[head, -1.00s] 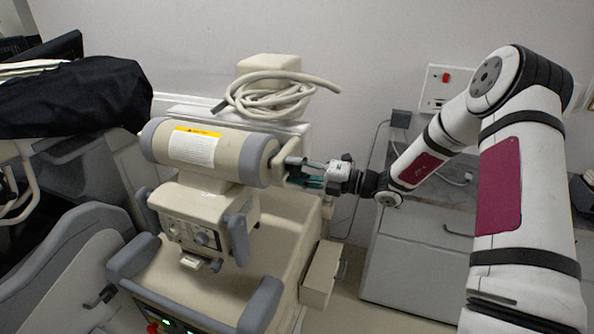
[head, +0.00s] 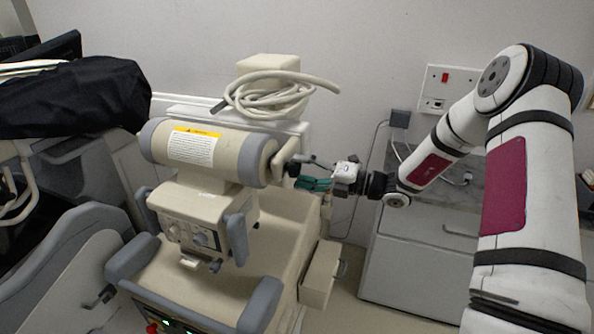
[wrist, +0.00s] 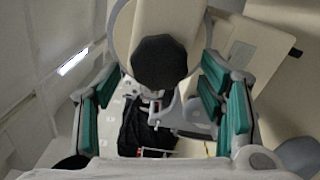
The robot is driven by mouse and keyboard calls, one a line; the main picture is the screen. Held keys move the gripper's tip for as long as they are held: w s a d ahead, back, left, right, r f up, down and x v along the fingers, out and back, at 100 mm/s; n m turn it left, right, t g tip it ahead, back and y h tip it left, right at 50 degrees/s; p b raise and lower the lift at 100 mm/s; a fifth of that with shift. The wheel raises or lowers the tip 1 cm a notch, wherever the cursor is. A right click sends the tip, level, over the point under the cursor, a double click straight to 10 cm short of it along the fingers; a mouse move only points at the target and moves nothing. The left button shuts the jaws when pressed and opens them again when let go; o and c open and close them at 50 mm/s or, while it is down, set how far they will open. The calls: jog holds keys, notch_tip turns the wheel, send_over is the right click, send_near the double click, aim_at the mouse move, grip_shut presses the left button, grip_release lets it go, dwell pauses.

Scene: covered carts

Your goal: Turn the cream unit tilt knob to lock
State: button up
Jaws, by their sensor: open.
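The cream unit (head: 232,162) is a cream cylinder head with grey bands and a yellow-topped label, on a cream cart. The dark tilt knob (head: 293,167) sticks out of its right end. In the wrist view the round black knob (wrist: 159,62) is centred towards the top, in front of the cream body. My gripper (head: 309,181) is open just right of the knob, its teal pads apart. In the wrist view the fingers of my gripper (wrist: 162,98) stand left and right of the knob with clear gaps. I cannot read any lock mark.
A coiled cream hose (head: 275,95) lies on top behind the unit. A control box (head: 195,232) with a grey handle hangs below the cylinder. A grey-topped cabinet (head: 415,262) stands to the right. A black cover (head: 75,98) drapes equipment on the left.

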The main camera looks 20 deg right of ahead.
jog(key=v, duration=1)
jog(key=s+a+r+n+g+h, duration=0.3)
jog(key=s+a+r+n+g, duration=0.15)
jog(key=s+a+n, duration=0.45)
jog(key=s+a+r+n+g+h, duration=0.35)
jog(key=s+n+g, duration=0.2)
jog(key=n, duration=0.65)
jog(key=s+d+r+n+t+h, duration=0.1)
jog(key=s+r+n+t+h, duration=0.1)
jog(key=s+r+n+h, duration=0.2)
jog(key=s+d+r+n+t+h, duration=0.2)
jog(key=s+r+n+t+h, duration=0.1)
jog(key=s+n, duration=0.8)
jog(key=r+n+h, duration=0.1)
jog(key=n, duration=0.3)
jog(key=shift+d, duration=0.2)
jog(key=shift+a, duration=0.15)
